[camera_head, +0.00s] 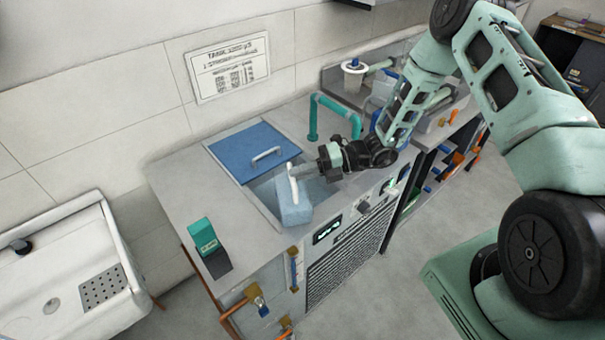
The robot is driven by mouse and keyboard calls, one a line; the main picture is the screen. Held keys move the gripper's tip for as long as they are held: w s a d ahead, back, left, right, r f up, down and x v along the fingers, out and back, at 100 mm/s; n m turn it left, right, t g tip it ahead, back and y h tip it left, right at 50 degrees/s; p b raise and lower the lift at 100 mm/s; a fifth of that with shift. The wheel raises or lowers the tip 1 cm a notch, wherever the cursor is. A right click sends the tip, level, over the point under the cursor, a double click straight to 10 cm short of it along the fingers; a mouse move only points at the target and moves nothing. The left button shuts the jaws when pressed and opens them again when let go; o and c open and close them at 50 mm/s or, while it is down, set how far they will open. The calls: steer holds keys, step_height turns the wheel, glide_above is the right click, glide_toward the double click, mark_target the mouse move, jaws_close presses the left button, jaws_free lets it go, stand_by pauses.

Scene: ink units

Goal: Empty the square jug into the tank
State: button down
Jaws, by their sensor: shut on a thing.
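The square jug (294,211) is a pale blue boxy container with a white handle. It is over the open part of the tank (263,194), near the front edge of the opening, and looks somewhat tilted. My gripper (303,171) is shut on the jug at its handle and reaches in from the right. The blue tank lid (255,151) with a pale handle covers the back part of the tank. The jug's mouth and any liquid inside cannot be made out.
A teal bent pipe (333,104) stands on the unit behind my gripper. A green and dark box (206,240) sits at the unit's front left corner. A white sink (70,275) is at the left. A sign (228,68) hangs on the wall. Other labware stands at the back right.

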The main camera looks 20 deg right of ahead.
steer(key=shift+w+d+f+m+g, duration=0.1)
steer(key=shift+w+f+m+g, duration=0.15)
steer(key=shift+w, duration=0.25)
steer(key=shift+w+d+f+m+g, duration=0.1)
steer(key=shift+w+f+m, duration=0.05)
steer(key=shift+w+m, duration=0.25)
steer(key=shift+w+d+r+m+g, duration=0.1)
steer(key=shift+w+r+m+g, duration=0.15)
steer(key=shift+w+m, duration=0.4)
steer(key=shift+w+d+r+m+g, duration=0.1)
steer(key=shift+w+r+m, duration=0.2)
steer(key=shift+w, duration=0.5)
